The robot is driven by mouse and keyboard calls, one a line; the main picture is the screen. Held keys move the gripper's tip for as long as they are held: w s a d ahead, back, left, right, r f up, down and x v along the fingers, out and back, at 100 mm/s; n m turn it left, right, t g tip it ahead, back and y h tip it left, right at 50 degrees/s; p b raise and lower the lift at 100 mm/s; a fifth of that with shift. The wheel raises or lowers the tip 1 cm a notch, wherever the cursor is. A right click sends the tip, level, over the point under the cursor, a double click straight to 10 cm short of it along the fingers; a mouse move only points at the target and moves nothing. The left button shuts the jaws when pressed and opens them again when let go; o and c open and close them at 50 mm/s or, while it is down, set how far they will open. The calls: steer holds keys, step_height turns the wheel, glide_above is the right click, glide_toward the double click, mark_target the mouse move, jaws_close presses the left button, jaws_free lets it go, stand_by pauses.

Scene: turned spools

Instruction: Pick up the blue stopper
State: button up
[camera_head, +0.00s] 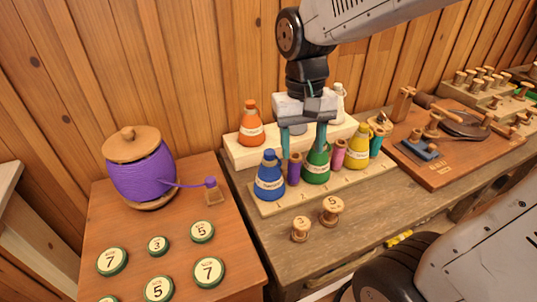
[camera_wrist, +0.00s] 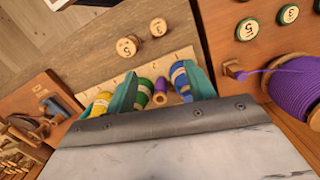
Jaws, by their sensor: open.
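The blue flask (camera_head: 268,182) stands upright at the left end of the pale numbered rack, and its blue stopper (camera_head: 269,155) sits on top. My gripper (camera_head: 303,145) is open and empty, pointing down over the rack to the right of the blue flask. One teal finger is near the purple spool, the other in front of the green flask (camera_head: 315,167). In the wrist view, the blue flask (camera_wrist: 180,77) lies beside the right finger; my gripper (camera_wrist: 162,87) spans the green flask and purple spool (camera_wrist: 160,93). The stopper cannot be told apart there.
The yellow flask (camera_head: 358,148) and pink spool (camera_head: 338,155) stand right on the rack (camera_head: 290,202). An orange flask (camera_head: 251,122) and white flask (camera_head: 339,100) stand on the raised shelf behind. Wooden spools (camera_head: 332,209) stand in front. A purple thread barrel (camera_head: 140,175) stands left.

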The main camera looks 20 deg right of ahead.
mark_target(270, 151)
steer(key=w+f+m, duration=0.1)
steer(key=w+m, duration=0.1)
steer(key=w, duration=0.2)
steer(key=w+a+m, duration=0.1)
steer(key=w+m, duration=0.1)
steer(key=w, duration=0.2)
steer(key=w+f+m, duration=0.1)
steer(key=w+m, duration=0.1)
steer(key=w, duration=0.3)
steer(key=shift+a+f+m+t, duration=0.3)
steer(key=shift+f+t, duration=0.05)
steer(key=shift+t, duration=0.05)
steer(key=shift+m, duration=0.4)
steer(key=shift+w+f+m, duration=0.1)
steer(key=shift+f+m, duration=0.2)
steer(key=shift+f, duration=0.15)
steer(key=f, duration=0.6)
steer(key=shift+s+f, duration=0.2)
steer(key=shift+f, duration=0.2)
steer(key=c, duration=1)
